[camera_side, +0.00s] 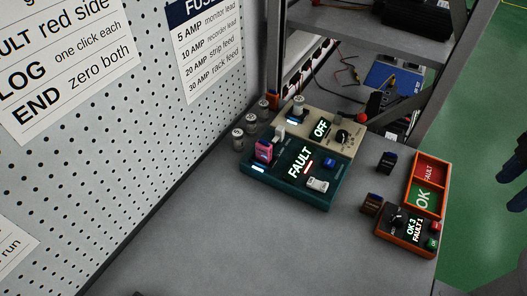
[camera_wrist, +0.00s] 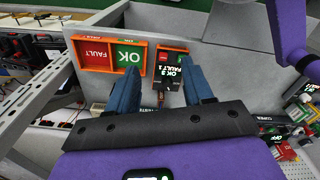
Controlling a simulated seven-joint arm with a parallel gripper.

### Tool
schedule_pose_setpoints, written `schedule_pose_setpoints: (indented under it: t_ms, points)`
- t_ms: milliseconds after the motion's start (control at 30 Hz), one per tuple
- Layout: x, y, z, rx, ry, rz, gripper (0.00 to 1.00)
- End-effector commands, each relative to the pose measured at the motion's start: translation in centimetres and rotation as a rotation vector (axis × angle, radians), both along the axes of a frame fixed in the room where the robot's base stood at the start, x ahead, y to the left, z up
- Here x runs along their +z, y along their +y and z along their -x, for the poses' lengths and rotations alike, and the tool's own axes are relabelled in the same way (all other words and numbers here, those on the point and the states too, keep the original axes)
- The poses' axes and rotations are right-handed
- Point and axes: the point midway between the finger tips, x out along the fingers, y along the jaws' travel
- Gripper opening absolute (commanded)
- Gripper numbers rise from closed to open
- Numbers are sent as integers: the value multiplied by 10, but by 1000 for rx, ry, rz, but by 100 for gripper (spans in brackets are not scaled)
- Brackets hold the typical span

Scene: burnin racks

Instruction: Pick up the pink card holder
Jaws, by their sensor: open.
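The pink card holder (camera_side: 264,150) stands at the left side of a teal box (camera_side: 315,195) whose display reads FAULT, in the side view. It looks small and upright, with a dark or blue part. I cannot make it out in the wrist view. My gripper (camera_wrist: 160,82) shows in the wrist view with its two blue fingers spread apart. It points toward the orange-rimmed trays and counter box, away from the card holder. No held object can be made out between the fingers.
A beige box (camera_side: 345,143) reading OFF adjoins the teal box. Several grey cylinders (camera_side: 238,139) stand behind. Two dark blocks (camera_side: 387,162) (camera_side: 370,204) stand left of the OK/FAULT tray (camera_side: 414,180) and orange counter box (camera_side: 404,238).

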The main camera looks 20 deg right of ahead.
Motion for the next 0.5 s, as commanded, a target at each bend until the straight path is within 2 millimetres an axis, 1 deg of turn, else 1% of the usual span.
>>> schedule_pose_setpoints:
  t_ms: [167, 267, 367, 500]
  points:
    - [1, 2, -2, -2, 0, 0, 51]
    - [6, 14, -12, -10, 1, 1, 51]
    - [15, 38, -32, -28, 1, 2, 51]
    - [31, 83, -70, -63, 3, 5, 51]
